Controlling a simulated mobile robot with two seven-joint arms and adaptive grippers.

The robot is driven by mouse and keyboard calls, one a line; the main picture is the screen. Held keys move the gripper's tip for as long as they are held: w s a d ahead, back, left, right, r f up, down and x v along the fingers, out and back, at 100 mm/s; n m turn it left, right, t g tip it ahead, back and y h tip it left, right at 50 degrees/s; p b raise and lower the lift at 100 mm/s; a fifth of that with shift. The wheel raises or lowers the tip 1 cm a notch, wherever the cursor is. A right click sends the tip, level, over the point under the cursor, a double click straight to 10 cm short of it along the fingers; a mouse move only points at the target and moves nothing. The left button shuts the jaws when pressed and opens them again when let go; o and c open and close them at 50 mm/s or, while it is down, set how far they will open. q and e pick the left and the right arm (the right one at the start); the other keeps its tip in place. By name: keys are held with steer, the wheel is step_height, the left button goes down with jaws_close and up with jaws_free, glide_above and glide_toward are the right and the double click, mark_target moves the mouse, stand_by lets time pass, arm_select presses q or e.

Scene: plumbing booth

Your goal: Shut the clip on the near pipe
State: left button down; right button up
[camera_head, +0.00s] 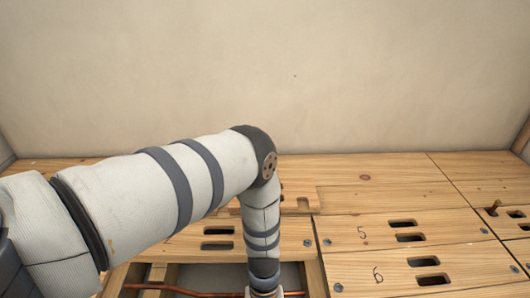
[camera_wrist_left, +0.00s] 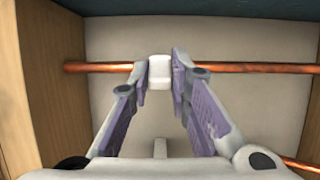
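In the left wrist view a copper pipe (camera_wrist_left: 255,67) runs level across the bay, and a white clip (camera_wrist_left: 160,73) sits on it. My left gripper (camera_wrist_left: 160,76) has one fingertip on each side of the clip, with almost no gap showing, and appears closed on it. The clip's latch is too small to make out. In the head view my left arm bends down through the bench opening, hiding the clip. A copper pipe (camera_head: 180,290) shows there at the bottom edge. My right gripper is in neither view.
A second copper pipe (camera_wrist_left: 301,164) shows at the lower right of the left wrist view. A wooden side wall (camera_wrist_left: 50,100) stands close on the left. The wooden bench top (camera_head: 365,177) has slotted panels marked 5 and 6.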

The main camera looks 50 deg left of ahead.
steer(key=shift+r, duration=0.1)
arm_select(q)
steer(key=p, duration=0.1)
steer(key=t+y+p, duration=0.1)
steer(key=p, duration=0.1)
steer(key=shift+s+d+r+y, duration=0.2)
steer(key=shift+s+d+y, duration=0.1)
steer(key=shift+d, duration=0.1)
steer(key=shift+s+d+f+t+y+p, duration=0.15)
steer(key=shift+d+t+y+p, duration=0.05)
steer(key=shift+t+y+p, duration=0.25)
steer(key=shift+s+d+f+t+y+p, duration=0.1)
steer(key=shift+s+d+t+y+p, duration=0.1)
steer(key=shift+t+y+p, duration=0.2)
steer(key=shift+s+d+f+t+y, duration=0.2)
steer(key=shift+f+t+y, duration=0.1)
steer(key=shift+t+y, duration=0.35)
steer(key=shift+s+d+f+t+y, duration=0.1)
steer(key=shift+d+f+t+y, duration=0.15)
steer(key=shift+t+y, duration=0.3)
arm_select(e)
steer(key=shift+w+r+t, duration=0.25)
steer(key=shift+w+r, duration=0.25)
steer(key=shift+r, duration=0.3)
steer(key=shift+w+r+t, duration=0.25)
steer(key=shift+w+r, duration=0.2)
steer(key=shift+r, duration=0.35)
arm_select(q)
steer(key=c, duration=1.5)
jaws_free()
